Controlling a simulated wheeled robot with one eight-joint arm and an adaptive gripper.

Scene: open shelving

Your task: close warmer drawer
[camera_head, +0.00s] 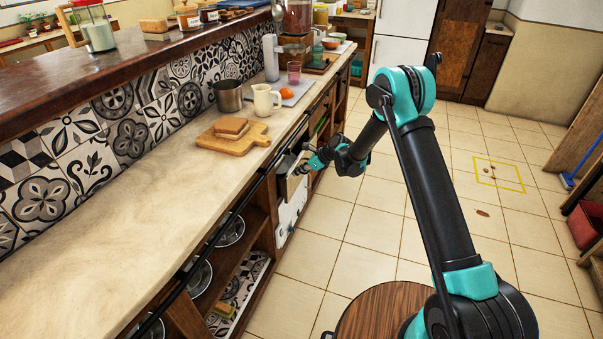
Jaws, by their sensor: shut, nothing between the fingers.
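The warmer drawer (297,184) is in the white appliance under the counter, near the middle of the view. Its front stands out a little from the cabinet line, so it looks partly open. My gripper (301,168) is shut and empty, at the top of the drawer front, pointing left toward the counter. The fingertips are small here, and I cannot tell whether they touch the drawer. The drawer's inside is mostly hidden by the counter edge and my gripper.
A long stone counter (150,205) runs along the left, with a dark rail on its front edge. On it are a cutting board (228,143) with bread, a metal pot (228,96) and a cream pitcher (265,100). A round wooden stool (385,312) stands near my base.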

